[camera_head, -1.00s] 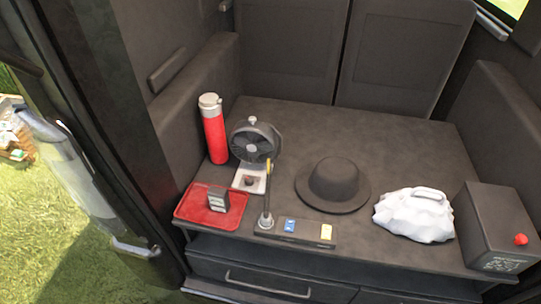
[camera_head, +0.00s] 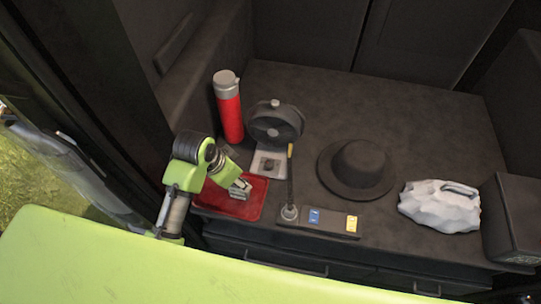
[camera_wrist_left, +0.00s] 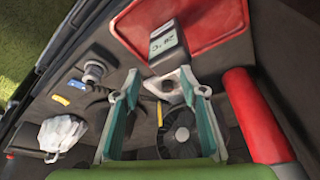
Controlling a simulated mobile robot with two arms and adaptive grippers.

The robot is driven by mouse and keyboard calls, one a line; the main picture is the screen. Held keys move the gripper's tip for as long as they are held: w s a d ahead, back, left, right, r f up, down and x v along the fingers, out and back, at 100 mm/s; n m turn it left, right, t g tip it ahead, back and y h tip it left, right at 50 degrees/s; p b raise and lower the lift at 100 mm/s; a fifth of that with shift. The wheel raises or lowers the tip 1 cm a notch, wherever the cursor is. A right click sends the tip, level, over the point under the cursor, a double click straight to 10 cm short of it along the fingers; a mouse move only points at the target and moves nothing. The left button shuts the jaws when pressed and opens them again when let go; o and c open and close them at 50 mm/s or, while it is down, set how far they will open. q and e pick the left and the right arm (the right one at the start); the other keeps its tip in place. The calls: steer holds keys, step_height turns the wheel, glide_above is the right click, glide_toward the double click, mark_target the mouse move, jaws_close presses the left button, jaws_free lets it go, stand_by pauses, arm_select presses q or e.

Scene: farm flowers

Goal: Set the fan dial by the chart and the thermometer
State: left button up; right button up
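The fan (camera_head: 275,122) stands on the dark shelf, with a knob-like dial on its pale base (camera_head: 268,165). The fan (camera_wrist_left: 181,135) and its base (camera_wrist_left: 180,85) also show in the left wrist view. The thermometer (camera_wrist_left: 168,45) stands on the red tray (camera_head: 248,207); its upside-down display seems to read 28 °C. In the head view the thermometer (camera_head: 240,190) is partly covered by my left arm. My left gripper (camera_wrist_left: 161,77) is open and empty, its fingers apart above the fan and base. I cannot clearly make out a chart. My right gripper is not in view.
A red bottle (camera_head: 228,108) stands left of the fan. A black hat (camera_head: 358,168), white bundle (camera_head: 440,206) and dark box (camera_head: 511,215) are to the right.

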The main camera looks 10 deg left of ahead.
mark_target(269, 164)
arm_select(q)
steer(key=w+d+r+m+h, duration=0.1)
steer(key=w+d+r+m, duration=0.2)
steer(key=w, duration=0.6)
steer(key=x, duration=1.2)
steer(key=shift+f, duration=0.3)
steer(key=c, duration=1.1)
